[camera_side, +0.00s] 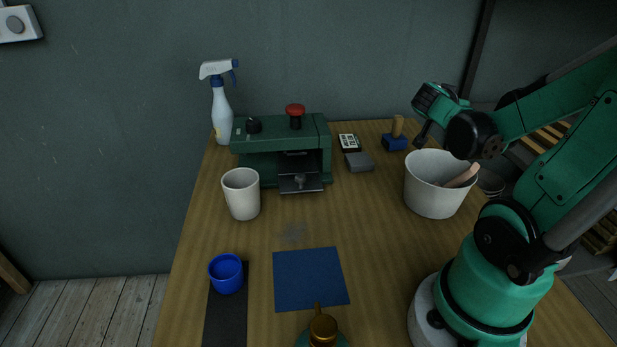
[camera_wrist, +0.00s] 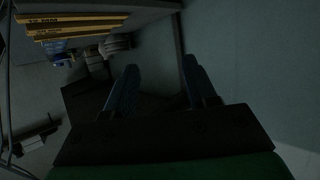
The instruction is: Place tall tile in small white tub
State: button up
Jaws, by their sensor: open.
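A white tapered tub (camera_side: 242,193) stands upright at the left of the wooden table, in front of the green machine. A larger white bucket (camera_side: 432,190) stands at the right with a wooden-handled tool in it. I cannot tell for sure which thing is the tall tile; a small flat grey block (camera_side: 359,162) lies right of the machine. My gripper (camera_side: 421,134) is raised above and behind the large bucket, apart from the block. In the wrist view my gripper (camera_wrist: 158,80) has its two fingers spread with nothing between them.
A green machine (camera_side: 262,160) with a red knob stands at the back, a spray bottle (camera_side: 221,112) behind it. A patterned block (camera_side: 349,142) and blue stamp (camera_side: 395,141) stand at the back. A blue cup (camera_side: 226,278) and blue mat (camera_side: 310,279) are in front. Mid-table is clear.

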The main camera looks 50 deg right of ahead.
jog(key=r+v, duration=0.1)
jog(key=v, duration=1.1)
